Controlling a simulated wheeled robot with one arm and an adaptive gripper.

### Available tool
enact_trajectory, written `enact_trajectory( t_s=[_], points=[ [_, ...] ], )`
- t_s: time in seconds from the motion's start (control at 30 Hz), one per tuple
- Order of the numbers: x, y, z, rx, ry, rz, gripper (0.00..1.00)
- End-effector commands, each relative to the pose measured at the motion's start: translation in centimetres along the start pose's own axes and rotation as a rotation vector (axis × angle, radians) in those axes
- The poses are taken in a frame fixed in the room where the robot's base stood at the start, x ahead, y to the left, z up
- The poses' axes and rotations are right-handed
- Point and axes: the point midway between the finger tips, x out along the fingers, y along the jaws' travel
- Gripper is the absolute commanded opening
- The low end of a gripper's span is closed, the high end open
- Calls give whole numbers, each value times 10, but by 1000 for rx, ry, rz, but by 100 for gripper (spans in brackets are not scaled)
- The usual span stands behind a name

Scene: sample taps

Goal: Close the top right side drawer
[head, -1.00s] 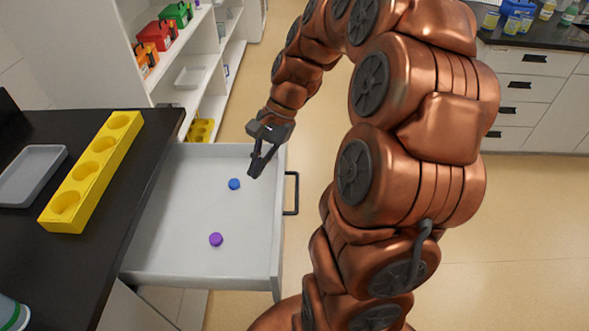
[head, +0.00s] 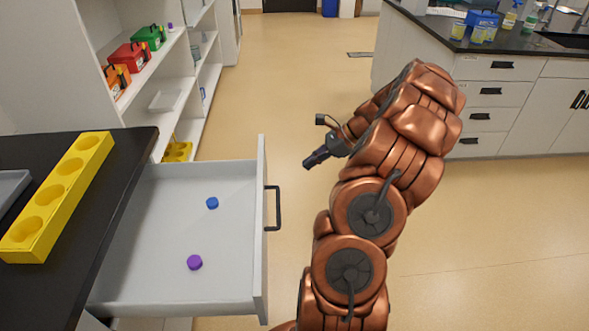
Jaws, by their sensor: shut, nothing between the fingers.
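A white drawer (head: 150,215) stands pulled out from under the black counter at the left. Its front panel (head: 261,230) faces right and carries a dark handle (head: 273,208). A blue cap (head: 212,203) and a purple cap (head: 194,262) lie on the drawer's floor. My gripper (head: 308,164) is shut and empty. It is to the right of the drawer front, beyond the handle in the picture, apart from both, with its tip pointing left.
The black counter (head: 130,150) bears a yellow rack (head: 62,190) with round holes and a grey tray (head: 10,187). White shelves (head: 165,75) hold coloured boxes behind the drawer. Another counter with drawers (head: 485,90) stands at the back right. The floor between is clear.

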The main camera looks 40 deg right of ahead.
Motion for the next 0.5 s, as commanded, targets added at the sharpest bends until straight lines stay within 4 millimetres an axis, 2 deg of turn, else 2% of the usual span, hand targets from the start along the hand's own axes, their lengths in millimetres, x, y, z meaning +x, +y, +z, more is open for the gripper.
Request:
enact_trajectory(
  t_s=[0.5],
  points=[
    [89,3,2,1,-3,10,0]
  ],
)
